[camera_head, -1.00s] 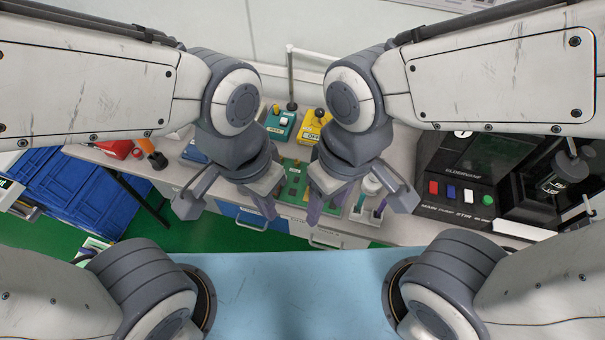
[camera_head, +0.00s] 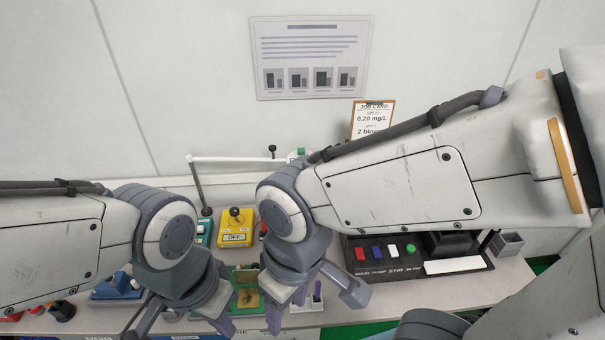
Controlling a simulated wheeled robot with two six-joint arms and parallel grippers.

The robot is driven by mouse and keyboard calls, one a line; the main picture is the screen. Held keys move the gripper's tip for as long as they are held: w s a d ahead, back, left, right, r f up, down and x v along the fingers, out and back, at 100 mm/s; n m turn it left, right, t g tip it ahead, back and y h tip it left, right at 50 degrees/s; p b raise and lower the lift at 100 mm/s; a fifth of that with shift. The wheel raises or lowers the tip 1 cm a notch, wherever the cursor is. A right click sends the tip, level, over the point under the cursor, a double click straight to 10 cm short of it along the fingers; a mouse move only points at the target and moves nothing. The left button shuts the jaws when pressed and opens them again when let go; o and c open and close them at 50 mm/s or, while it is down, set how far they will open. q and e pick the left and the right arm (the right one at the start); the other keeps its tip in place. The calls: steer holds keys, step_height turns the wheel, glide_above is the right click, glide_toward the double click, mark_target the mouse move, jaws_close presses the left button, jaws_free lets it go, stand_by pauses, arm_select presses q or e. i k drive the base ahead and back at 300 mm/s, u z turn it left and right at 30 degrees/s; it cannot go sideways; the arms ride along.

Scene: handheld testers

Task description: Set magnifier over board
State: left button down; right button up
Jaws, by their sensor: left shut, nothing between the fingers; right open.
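The green board (camera_head: 247,276) lies on the bench between my two grippers; a yellowish patch shows on it and its edges are partly covered. A white jointed arm on an upright post (camera_head: 197,182), probably the magnifier's stand, rises behind the yellow box; its horizontal bar (camera_head: 240,159) runs right toward my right arm. I cannot make out a lens; it may be hidden behind my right arm. My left gripper (camera_head: 224,324) is shut and empty at the board's front left. My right gripper (camera_head: 287,309) is open and empty at the board's front right.
A yellow tester (camera_head: 236,228) and a teal one (camera_head: 202,233) stand behind the board. A blue device (camera_head: 118,286) is at left. A black button panel (camera_head: 440,265) is at right. A job card (camera_head: 372,120) stands at the back, below a wall poster (camera_head: 311,57).

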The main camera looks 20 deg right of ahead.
mark_target(293, 155)
steer(key=z, duration=0.35)
steer(key=k, duration=0.55)
steer(key=u, duration=0.35)
steer(key=i, duration=0.95)
steer(key=z, duration=0.75)
